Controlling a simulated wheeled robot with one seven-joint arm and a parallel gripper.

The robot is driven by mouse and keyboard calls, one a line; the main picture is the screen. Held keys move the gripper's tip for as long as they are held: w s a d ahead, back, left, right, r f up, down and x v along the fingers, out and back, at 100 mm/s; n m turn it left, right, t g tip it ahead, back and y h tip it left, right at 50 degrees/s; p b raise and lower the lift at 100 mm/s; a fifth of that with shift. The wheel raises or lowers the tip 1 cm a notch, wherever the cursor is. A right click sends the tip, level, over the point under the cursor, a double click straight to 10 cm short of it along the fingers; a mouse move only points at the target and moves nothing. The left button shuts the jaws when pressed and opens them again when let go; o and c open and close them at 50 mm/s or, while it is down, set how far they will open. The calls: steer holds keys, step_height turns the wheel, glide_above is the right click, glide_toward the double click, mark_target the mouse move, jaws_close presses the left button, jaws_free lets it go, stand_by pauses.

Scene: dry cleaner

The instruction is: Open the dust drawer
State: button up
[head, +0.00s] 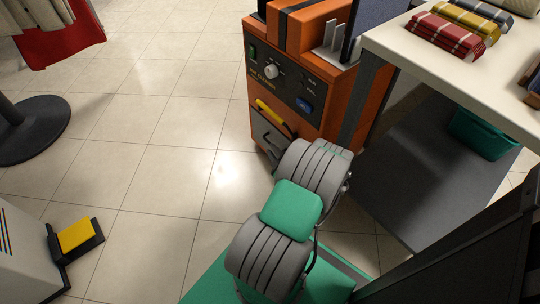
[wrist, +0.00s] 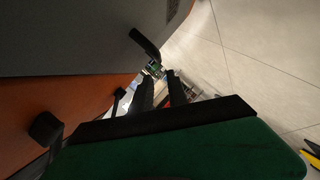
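The orange machine (head: 328,96) stands at upper centre in the head view, with a dark control panel and a yellow handle (head: 269,111). Below that handle is a grey front (head: 264,132), which looks like the dust drawer; my arm partly covers it. In the wrist view a grey panel (wrist: 70,38) fills the upper left, with a black handle (wrist: 145,44) standing out at its edge. My gripper (wrist: 162,84) has its two dark fingers apart, with nothing seen between them. The handle is just beyond the fingertips, apart from them. My arm mostly hides the gripper in the head view.
A white-topped table (head: 400,45) with folded cloths stands right of the machine, a teal bin (head: 484,132) beneath it. A black round stand base (head: 32,130) is at left. A pale box with a yellow pedal (head: 76,235) is at lower left. Tiled floor between is clear.

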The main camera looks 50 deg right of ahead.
steer(key=shift+h, duration=0.4)
steer(key=w+d+f+b, duration=0.1)
steer(key=w+d, duration=0.1)
steer(key=w+d+f+b, duration=0.1)
steer(key=w+d+f, duration=0.1)
steer(key=shift+b, duration=0.3)
steer(key=shift+w+d+r, duration=0.1)
steer(key=shift+w+d, duration=0.15)
steer(key=shift+w, duration=0.2)
steer(key=shift+c, duration=0.4)
jaws_close()
